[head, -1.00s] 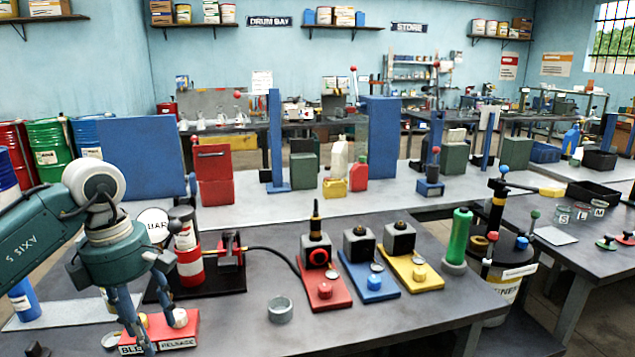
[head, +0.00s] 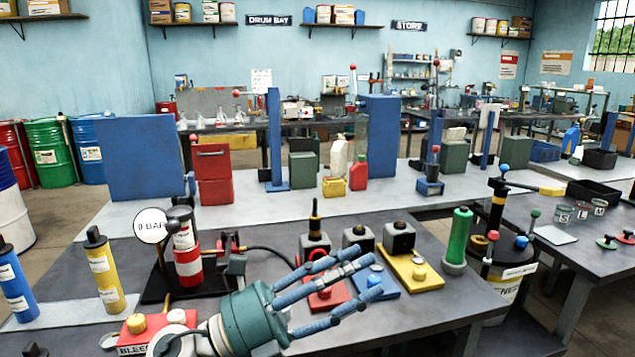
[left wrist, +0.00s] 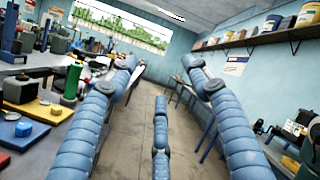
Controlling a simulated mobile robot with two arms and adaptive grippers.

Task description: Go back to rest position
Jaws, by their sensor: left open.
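My left gripper (head: 352,280) shows in the head view at the bottom centre, above the front of the workbench. Its blue fingers are spread and point right, with nothing between them. It partly hides the red (head: 333,297) and blue (head: 381,282) valve bases behind it. The left wrist view shows the same open fingers (left wrist: 160,90), with floor and the far wall beyond them. My right gripper is not in view.
The red bleed box (head: 140,338) lies left of my gripper, with a gauge (head: 151,226) behind it. A yellow valve base (head: 418,275) and a green cylinder (head: 461,236) stand to the right. Blue (head: 14,285) and yellow (head: 104,272) cylinders stand at far left.

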